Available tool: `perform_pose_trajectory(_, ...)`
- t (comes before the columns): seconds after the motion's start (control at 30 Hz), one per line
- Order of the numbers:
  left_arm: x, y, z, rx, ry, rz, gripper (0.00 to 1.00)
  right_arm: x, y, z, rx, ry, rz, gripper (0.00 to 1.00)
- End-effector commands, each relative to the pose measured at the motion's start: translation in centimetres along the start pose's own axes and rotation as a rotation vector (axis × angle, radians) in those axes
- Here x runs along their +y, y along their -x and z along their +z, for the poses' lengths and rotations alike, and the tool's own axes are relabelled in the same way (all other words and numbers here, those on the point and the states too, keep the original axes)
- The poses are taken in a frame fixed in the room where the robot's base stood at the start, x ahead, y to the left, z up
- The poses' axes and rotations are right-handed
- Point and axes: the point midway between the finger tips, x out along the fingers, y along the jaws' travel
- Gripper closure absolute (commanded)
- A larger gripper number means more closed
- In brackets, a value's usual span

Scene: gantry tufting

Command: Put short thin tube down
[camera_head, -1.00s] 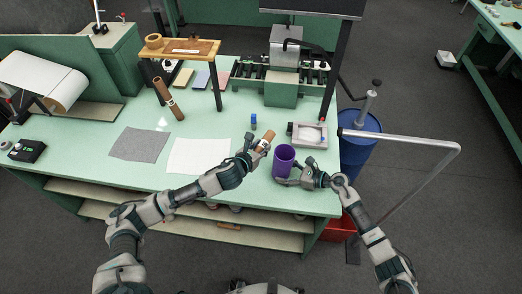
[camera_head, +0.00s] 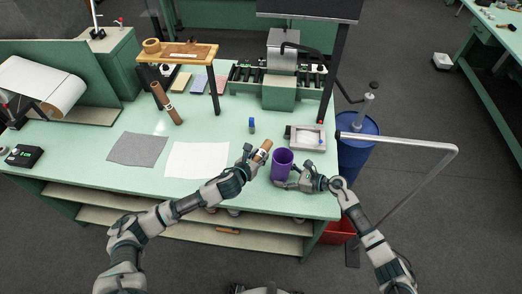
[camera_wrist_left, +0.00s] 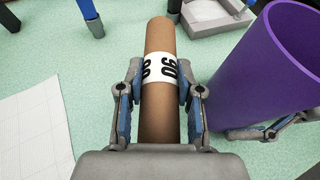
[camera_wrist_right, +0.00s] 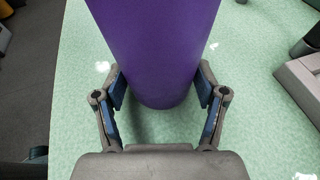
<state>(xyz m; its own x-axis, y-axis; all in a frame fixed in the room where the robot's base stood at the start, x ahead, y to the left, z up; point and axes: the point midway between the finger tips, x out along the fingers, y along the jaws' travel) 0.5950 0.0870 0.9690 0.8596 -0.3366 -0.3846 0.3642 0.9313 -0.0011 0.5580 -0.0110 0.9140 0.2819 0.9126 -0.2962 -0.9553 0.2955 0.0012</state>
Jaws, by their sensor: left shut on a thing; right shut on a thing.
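The short thin tube (camera_head: 263,151) is brown cardboard with a white label band. My left gripper (camera_head: 254,158) is shut around it, just left of the purple cup. In the left wrist view the tube (camera_wrist_left: 159,110) lies lengthwise between the fingers, its label reading "06" or "90" by orientation. Whether it touches the table is hard to tell. My right gripper (camera_head: 296,184) is shut on the purple cup (camera_head: 282,164), which stands upright on the green table. In the right wrist view the fingers flank the lower part of the cup (camera_wrist_right: 155,50).
A white sheet (camera_head: 197,160) and a grey mat (camera_head: 138,149) lie to the left. A small blue item (camera_head: 252,126) stands behind the tube. A grey tray (camera_head: 306,137) is behind the cup. A longer brown tube (camera_head: 167,103) leans by the wooden stand (camera_head: 178,51).

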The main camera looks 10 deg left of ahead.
Motion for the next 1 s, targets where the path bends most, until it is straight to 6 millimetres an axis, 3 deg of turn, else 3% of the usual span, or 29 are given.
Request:
perform_pose_trajectory(0.4, 0.0, -2.2, -5.4, 0.001, 0.0, 0.0, 1.0, 0.0, 0.0, 0.0, -0.001, 0.0, 0.0, 0.48)
perform_pose_trajectory(0.87, 0.0, -2.5, -6.1, -0.001, 0.0, 0.0, 1.0, 0.0, 0.0, 0.1, -0.001, 0.0, 0.0, 0.48)
perform_pose_trajectory(0.9, 0.0, -2.5, -6.0, -0.001, 0.0, -0.001, 0.55, 0.0, 0.0, 0.1, -0.001, 0.0, 0.0, 0.48)
perform_pose_trajectory(0.97, 0.0, -2.5, -6.0, -0.001, 0.0, -0.001, 0.4, 0.0, 0.0, 0.1, -0.001, 0.0, 0.0, 0.48)
perform_pose_trajectory(1.0, 0.0, -2.5, -6.0, -0.001, 0.0, -0.001, 0.4, 0.0, 0.0, 0.1, -0.001, 0.0, 0.0, 0.48)
